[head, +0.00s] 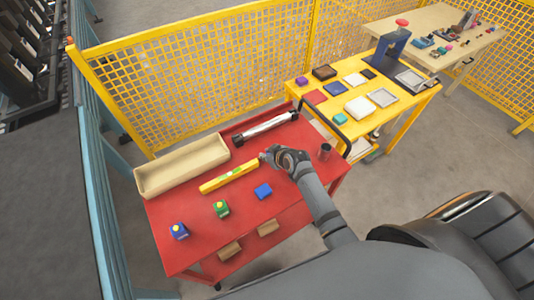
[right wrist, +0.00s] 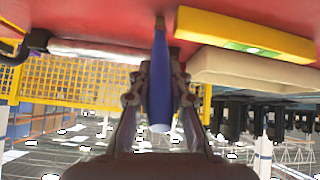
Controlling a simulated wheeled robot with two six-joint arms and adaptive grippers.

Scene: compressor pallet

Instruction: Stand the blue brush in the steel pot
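The blue brush (right wrist: 159,85) is between the two fingers of my right gripper (right wrist: 161,75) in the right wrist view. The fingers are closed against its sides, and its narrow tip points to the red table. In the head view my right gripper (head: 266,157) is above the red table (head: 240,238), between the yellow level and the pot; it mostly hides the brush there. My left gripper is not in view.
Two button boxes stand front left. A black handle (head: 335,125) rises behind the pot.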

